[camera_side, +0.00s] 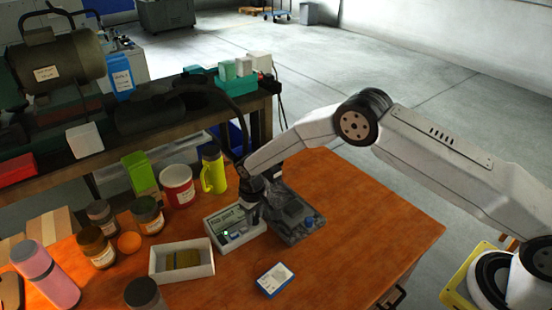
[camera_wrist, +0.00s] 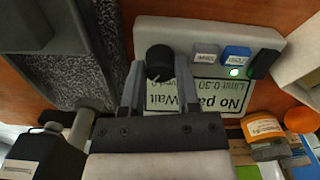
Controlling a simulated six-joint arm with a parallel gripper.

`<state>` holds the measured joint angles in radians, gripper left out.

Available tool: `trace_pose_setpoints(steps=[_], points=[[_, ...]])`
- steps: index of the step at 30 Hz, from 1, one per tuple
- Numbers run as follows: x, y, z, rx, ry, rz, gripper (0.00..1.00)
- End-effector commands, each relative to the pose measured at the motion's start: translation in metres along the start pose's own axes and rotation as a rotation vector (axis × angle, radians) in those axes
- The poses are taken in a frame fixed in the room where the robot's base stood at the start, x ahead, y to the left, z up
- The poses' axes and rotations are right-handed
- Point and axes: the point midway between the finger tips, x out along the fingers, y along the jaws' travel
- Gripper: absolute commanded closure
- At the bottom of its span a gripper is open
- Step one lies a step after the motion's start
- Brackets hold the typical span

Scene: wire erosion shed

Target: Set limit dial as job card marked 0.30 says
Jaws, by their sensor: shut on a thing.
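The white instrument box (camera_side: 222,222) stands on the orange table, and its panel (camera_wrist: 185,35) fills the upper middle of the wrist view. The black limit dial (camera_wrist: 159,60) sits on this panel with a pale pointer mark. My gripper (camera_wrist: 160,80) is shut on the dial, one finger on each side; in the side view my gripper (camera_side: 250,212) hides the dial.
A dark grey gauge stand (camera_side: 296,215) is close right of the box. A white tray (camera_side: 164,274) with a brownish block is in front left. A yellow mug (camera_side: 213,172), red mug (camera_side: 178,187) and several jars stand left. The table's right side is clear.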

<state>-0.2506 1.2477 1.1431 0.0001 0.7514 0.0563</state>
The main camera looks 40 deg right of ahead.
Motion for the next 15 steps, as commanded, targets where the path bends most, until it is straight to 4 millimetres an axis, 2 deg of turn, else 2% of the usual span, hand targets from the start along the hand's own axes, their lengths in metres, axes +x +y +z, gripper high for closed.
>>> trace_pose_setpoints(steps=[7,15], points=[[0.0001,-0.0005,-0.0009,0.146,0.004,-0.001,1.00],[0.0001,-0.0004,-0.0010,0.208,0.004,-0.001,1.00]])
